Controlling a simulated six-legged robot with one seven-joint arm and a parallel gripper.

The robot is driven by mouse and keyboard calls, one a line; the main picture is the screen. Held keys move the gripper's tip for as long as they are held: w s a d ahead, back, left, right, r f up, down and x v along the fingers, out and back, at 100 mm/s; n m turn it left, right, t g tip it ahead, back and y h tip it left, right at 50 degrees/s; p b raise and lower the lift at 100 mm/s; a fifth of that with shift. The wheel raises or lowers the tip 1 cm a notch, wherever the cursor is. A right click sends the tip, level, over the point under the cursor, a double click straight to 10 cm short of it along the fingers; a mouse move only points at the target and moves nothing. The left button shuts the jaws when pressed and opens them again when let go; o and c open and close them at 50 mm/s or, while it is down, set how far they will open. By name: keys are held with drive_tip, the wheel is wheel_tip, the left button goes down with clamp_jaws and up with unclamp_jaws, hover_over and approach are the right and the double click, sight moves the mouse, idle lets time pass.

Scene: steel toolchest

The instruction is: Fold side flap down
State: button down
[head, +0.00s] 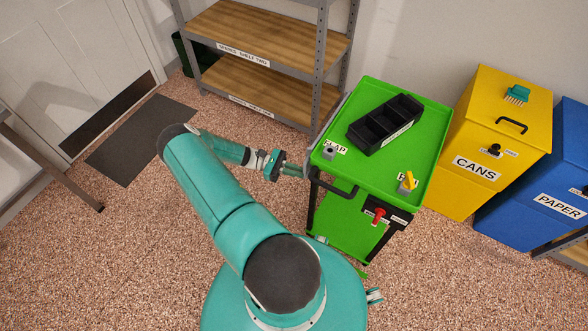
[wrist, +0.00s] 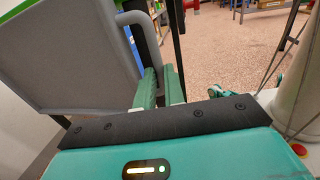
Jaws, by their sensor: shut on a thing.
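The green cart (head: 425,130) stands right of my arm. Its side flap shows as a thin grey edge (head: 310,160) along the cart's left side. In the wrist view the flap is a broad grey panel (wrist: 65,60) filling the upper left, with a rounded grey bar (wrist: 131,45) along its near side. My gripper (head: 292,170) is at the cart's front left corner; its green fingers (wrist: 160,88) are closed at the lower end of that bar. The exact contact is partly hidden. I cannot tell the flap's exact angle.
A black divided tray (head: 385,124) sits on the cart top, with a FLAP-labelled fitting (head: 329,153) and a yellow lever (head: 410,180). A dark handle (head: 335,186) juts from the front. A shelf (head: 265,50) stands behind; yellow (head: 490,150) and blue bins (head: 545,190) stand right.

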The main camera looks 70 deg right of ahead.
drive_tip(key=shift+s, duration=0.2)
drive_tip(key=c, duration=1.5)
unclamp_jaws()
drive_tip(key=shift+w, duration=0.1)
drive_tip(key=shift+w, duration=0.1)
drive_tip(key=w, duration=1.3)
drive_tip(key=shift+w+a+f, duration=0.15)
drive_tip(key=shift+w+a, duration=0.1)
drive_tip(key=shift+a, duration=0.05)
